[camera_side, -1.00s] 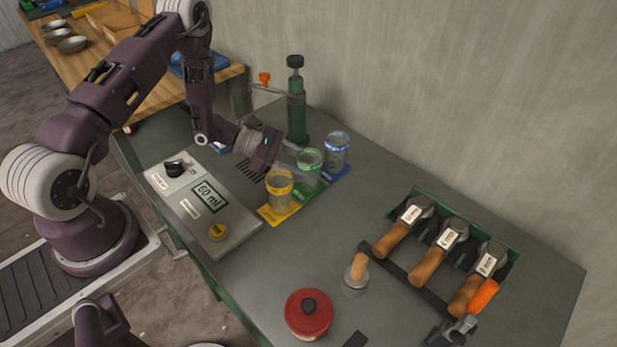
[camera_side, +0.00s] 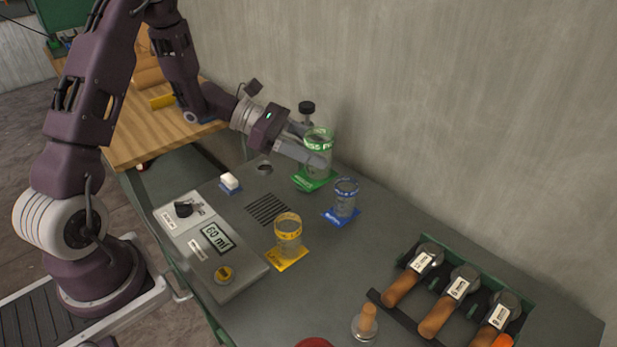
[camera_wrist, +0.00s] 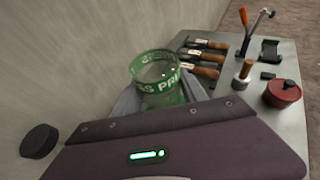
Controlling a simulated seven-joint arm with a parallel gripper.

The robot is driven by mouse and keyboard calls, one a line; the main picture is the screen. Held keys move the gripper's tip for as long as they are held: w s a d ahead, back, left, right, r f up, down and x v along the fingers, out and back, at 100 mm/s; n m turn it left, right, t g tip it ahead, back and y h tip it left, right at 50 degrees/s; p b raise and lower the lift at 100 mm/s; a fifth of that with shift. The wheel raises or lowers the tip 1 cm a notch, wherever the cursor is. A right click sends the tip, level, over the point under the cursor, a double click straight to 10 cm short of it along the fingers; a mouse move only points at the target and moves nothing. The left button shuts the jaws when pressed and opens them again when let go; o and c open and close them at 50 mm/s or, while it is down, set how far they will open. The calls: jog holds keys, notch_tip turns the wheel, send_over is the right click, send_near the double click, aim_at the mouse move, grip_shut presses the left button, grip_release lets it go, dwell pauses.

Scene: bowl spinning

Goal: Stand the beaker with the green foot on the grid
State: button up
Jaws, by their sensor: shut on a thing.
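The beaker with the green foot (camera_side: 318,150) is clear with a green printed band. My gripper (camera_side: 305,150) is shut on it, a finger across its side. It appears raised, upright or nearly so, with its square green foot below; the exact gap to the table is unclear. In the wrist view, the beaker (camera_wrist: 158,82) stands between my fingers, its lower part hidden. The grid (camera_side: 268,208), a dark slotted patch in the bench top, is bare, lower left of the beaker in the side view.
A beaker with a yellow foot (camera_side: 288,236) stands right of the grid, and one with a blue foot (camera_side: 344,198) farther right.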

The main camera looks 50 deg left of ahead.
jog(key=s+a+f, duration=0.2)
jog(key=a+f, duration=0.1)
jog(key=a, duration=0.4)
jog(key=s+a+f, duration=0.1)
jog(key=a+f, duration=0.3)
jog(key=a, duration=0.2)
jog(key=f, duration=0.6)
jog(key=a+f, duration=0.1)
jog(key=f, duration=0.3)
jog(key=shift+s+f, duration=0.1)
jog(key=shift+s, duration=0.2)
jog(key=shift+f, duration=0.15)
jog(key=o, duration=1.4)
jog(key=shift+o, duration=0.2)
